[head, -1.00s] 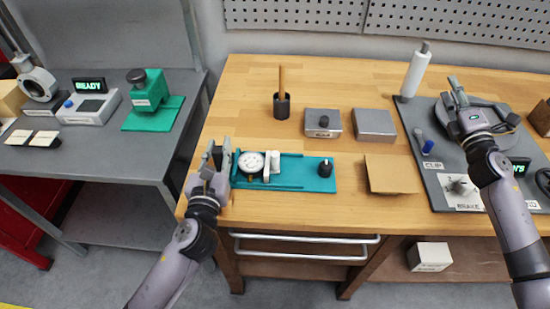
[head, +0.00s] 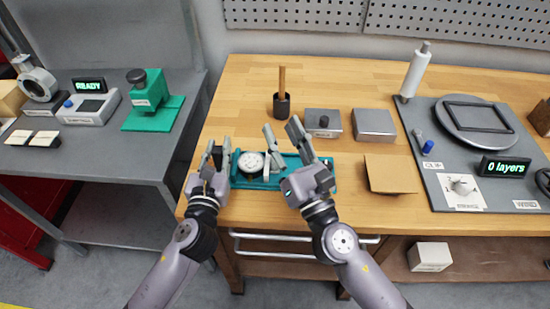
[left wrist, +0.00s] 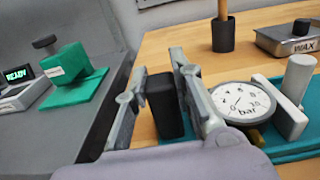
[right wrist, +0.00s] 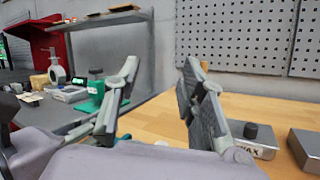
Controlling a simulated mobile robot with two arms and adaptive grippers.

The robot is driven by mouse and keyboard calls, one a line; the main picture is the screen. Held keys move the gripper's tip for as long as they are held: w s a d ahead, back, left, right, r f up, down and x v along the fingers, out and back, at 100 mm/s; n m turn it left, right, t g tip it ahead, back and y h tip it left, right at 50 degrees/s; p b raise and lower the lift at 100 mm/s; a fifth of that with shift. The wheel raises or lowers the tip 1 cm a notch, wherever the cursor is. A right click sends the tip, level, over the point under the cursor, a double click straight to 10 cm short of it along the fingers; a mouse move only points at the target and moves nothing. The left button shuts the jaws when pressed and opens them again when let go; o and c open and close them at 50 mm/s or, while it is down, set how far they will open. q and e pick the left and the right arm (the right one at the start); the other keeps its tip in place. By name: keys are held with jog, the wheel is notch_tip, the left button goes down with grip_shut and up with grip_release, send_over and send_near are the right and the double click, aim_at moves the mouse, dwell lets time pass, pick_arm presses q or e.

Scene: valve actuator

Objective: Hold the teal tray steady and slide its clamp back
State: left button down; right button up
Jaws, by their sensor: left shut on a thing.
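The teal tray (head: 250,182) lies near the bench's front edge; it also shows in the left wrist view (left wrist: 295,146). It carries a round white dial gauge (head: 250,163), marked "bar" in the left wrist view (left wrist: 240,101). A white clamp piece (left wrist: 287,113) with an upright post stands just right of the dial. My left gripper (head: 218,153) is at the tray's left end, its fingers shut on a black block (left wrist: 165,106). My right gripper (head: 284,138) is over the tray's middle, fingers apart and empty in the right wrist view (right wrist: 155,100). Its arm hides much of the tray's right part.
A black cup (head: 282,106) with a wooden stick stands behind the tray. Two grey tins (head: 323,122) (head: 375,124) and a cardboard piece (head: 391,174) are to the right. A grey board (head: 433,197) with a turntable lies farther right.

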aim_at(275, 169)
jog(key=s+f+h, duration=0.2)
jog(key=f, duration=0.2)
jog(key=s+f+g+h, duration=0.1)
jog(key=s+f, duration=0.2)
jog(key=f, duration=0.1)
jog(key=s+d+f+h, duration=0.1)
jog(key=s+f+h, duration=0.1)
jog(key=f, duration=0.1)
jog(key=shift+s+f+g+h, duration=0.3)
jog(key=shift+f+g, duration=0.1)
jog(key=x, duration=1.2)
jog(key=shift+d+f, duration=0.1)
jog(key=shift+s, duration=0.1)
jog(key=shift+c, duration=0.4)
grip_shut()
